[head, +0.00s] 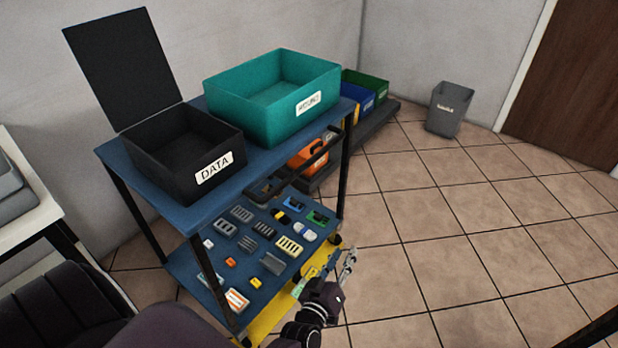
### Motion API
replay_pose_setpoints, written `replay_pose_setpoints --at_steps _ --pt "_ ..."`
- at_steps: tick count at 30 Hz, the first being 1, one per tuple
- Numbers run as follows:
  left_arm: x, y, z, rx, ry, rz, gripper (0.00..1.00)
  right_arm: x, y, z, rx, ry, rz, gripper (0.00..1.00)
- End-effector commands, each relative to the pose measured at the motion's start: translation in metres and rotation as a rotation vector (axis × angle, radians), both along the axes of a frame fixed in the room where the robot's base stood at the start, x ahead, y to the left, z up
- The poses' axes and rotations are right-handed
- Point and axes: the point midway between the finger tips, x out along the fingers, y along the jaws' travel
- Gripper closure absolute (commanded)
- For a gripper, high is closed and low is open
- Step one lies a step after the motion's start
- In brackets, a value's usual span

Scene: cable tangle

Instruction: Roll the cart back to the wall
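The cart (168,204) has two blue shelves, black posts and a yellow base, and stands close to the grey wall (240,30) behind it. A dark bar like a handle (318,160) runs along its right side. On the top shelf are an open black box labelled DATA (150,160) with its lid up and a teal bin (250,105). My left gripper (343,254) is low, just right of the cart's front lower corner. Its fingers look apart with nothing between them. I cannot tell whether it touches the cart. My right gripper is not in view.
Small adapters and connectors (290,246) lie on the lower shelf. Right of the cart, a low dark platform (388,128) holds blue, green and orange bins. A grey waste bin (449,110) stands by the brown door (575,80). The tiled floor (450,215) on the right is clear.

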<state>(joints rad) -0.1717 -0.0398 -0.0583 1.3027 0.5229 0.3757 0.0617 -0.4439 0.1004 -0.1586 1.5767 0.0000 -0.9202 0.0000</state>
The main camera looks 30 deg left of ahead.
Motion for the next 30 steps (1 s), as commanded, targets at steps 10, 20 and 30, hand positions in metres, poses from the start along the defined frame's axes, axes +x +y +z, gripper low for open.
replay_pose_setpoints --at_steps 10,20,30 --pt "0.013 0.092 0.16 -0.271 -0.571 0.322 0.7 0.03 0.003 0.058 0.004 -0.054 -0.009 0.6" --pt "0.011 0.12 0.198 -0.329 -0.681 0.387 0.7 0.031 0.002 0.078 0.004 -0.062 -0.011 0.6" --pt "0.051 0.147 0.217 -0.328 -0.678 0.385 0.7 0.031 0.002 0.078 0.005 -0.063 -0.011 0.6"
